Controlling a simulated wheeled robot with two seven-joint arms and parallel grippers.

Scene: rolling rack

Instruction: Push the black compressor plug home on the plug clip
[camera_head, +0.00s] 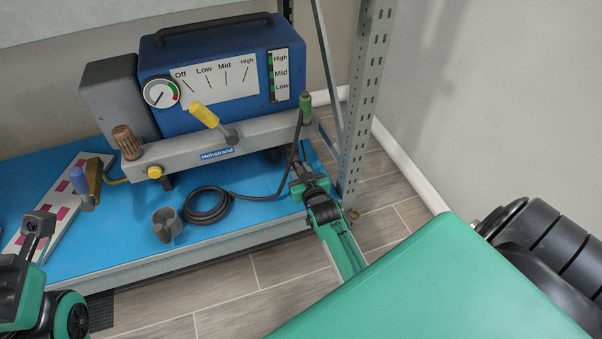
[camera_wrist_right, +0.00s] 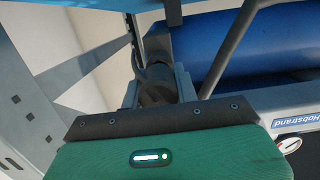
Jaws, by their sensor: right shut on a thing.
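My right gripper (camera_head: 306,184) is shut at the right end of the blue shelf, beside the rack post. In the right wrist view a dark round plug (camera_wrist_right: 155,92) sits between its grey fingers, with a cable bending away above it. In the head view the plug is mostly hidden by the gripper. A grey, open C-shaped holder (camera_head: 167,226) stands on the shelf left of the coil; I cannot tell whether it is the plug clip. Whether the plug touches a clip is not clear. My left gripper (camera_head: 38,226) is at the lower left, its jaw opening unclear.
The blue compressor (camera_head: 220,65) stands on the blue shelf (camera_head: 110,255), with yellow and green handles on its grey front bar. A black cable coil (camera_head: 207,206) lies before it. The perforated post (camera_head: 363,105) is close right of my right gripper. A white panel (camera_head: 58,205) lies left.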

